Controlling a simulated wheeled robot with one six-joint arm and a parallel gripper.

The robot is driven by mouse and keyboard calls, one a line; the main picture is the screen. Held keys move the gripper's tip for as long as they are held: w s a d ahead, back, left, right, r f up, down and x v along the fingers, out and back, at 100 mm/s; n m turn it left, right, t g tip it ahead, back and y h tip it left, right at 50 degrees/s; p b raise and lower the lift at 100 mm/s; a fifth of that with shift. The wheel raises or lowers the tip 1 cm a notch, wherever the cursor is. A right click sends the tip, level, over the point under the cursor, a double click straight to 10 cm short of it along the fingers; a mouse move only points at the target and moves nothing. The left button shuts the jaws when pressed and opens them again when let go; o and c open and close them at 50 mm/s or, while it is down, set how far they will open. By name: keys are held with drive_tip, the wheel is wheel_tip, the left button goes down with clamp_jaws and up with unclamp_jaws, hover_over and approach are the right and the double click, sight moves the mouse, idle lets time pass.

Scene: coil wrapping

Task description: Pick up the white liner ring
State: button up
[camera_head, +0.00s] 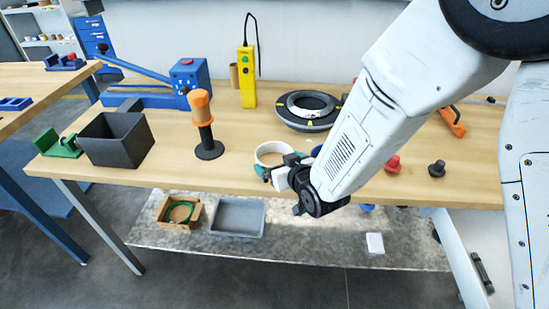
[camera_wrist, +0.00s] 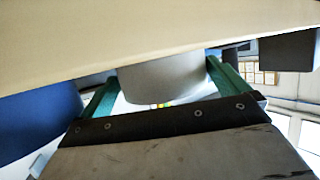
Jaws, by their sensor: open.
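The white liner ring (camera_head: 259,155) stands on the wooden table near its front edge, just left of my arm. Its open top shows a tan inside. My gripper (camera_head: 275,170) is at the ring's near side, with its teal fingers low beside it. In the wrist view, the pale curved wall of the ring (camera_wrist: 165,82) lies between the two green fingers of my gripper (camera_wrist: 160,75). The fingers are apart, and a firm hold does not show. My wrist hides part of the ring's near right side in the head view.
A blue object (camera_head: 316,151) stands close right of the ring, partly behind my arm. A black coil with a pale ring (camera_head: 306,121) lies behind. An orange-topped post (camera_head: 203,125) and dark bin (camera_head: 115,140) stand left. Table around the ring's left is clear.

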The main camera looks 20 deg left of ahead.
drive_tip(key=shift+w+a+f, duration=0.15)
drive_tip(key=shift+w+a, duration=0.05)
drive_tip(key=shift+a, duration=0.05)
drive_tip(key=c, duration=0.6)
drive_tip(key=shift+c, duration=0.2)
drive_tip(key=shift+r, duration=0.2)
